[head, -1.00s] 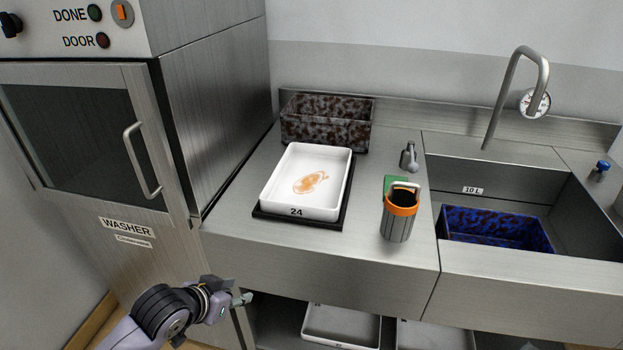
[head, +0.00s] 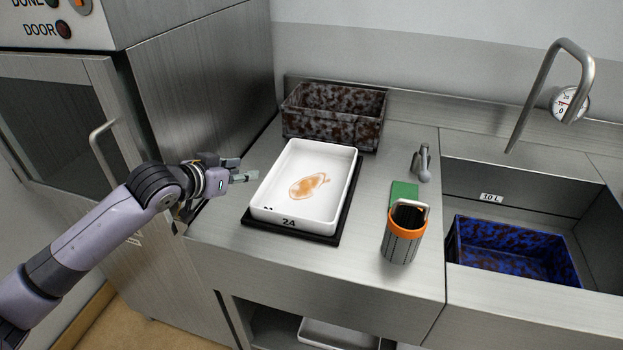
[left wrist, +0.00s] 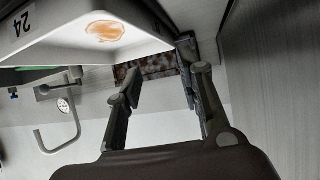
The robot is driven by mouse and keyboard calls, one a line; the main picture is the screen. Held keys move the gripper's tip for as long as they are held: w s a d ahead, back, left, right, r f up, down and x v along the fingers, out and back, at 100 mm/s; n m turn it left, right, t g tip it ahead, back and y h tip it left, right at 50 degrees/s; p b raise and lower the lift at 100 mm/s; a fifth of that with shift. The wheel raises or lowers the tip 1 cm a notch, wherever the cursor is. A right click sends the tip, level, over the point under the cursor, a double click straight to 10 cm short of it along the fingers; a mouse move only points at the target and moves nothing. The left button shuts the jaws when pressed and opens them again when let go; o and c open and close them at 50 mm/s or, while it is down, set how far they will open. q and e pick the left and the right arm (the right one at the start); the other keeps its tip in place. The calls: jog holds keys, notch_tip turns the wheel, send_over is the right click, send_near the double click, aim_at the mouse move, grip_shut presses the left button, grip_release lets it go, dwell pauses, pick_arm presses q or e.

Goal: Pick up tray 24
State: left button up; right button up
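Tray 24 (head: 284,221) is a white rectangular tray with an orange-brown stain on its floor. It rests on a black pad (head: 334,238) on the steel counter. In the left wrist view tray 24 (left wrist: 60,45) shows at the upper left, upside down, with its number visible. My left gripper (head: 246,174) is just left of the tray's left wall, near rim height, apart from it as far as I can tell. In the left wrist view the left gripper's fingers (left wrist: 158,72) are spread with nothing between them. My right gripper is in neither view.
A speckled dark bin (head: 333,112) stands behind the tray. A grey canister with orange rim (head: 402,238) stands to its right on the counter. A sink holds a blue speckled bin (head: 515,250). The washer (head: 60,130) is at the left. More trays lie below.

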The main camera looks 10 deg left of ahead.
pick_arm(q)
jog(key=x, duration=0.5)
jog(key=shift+w+d+p, duration=0.15)
jog(key=shift+w+p, duration=0.2)
jog(key=shift+w, duration=0.05)
jog(key=x, duration=0.3)
jog(key=shift+f, duration=0.15)
jog(key=shift+w, duration=0.1)
jog(key=shift+w+f, duration=0.1)
jog(key=shift+w, duration=0.1)
jog(key=shift+p+x, duration=0.65)
jog(key=shift+x, duration=1.7)
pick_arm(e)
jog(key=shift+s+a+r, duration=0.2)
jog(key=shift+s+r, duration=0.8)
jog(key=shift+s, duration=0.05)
pick_arm(q)
jog(key=shift+c, duration=0.5)
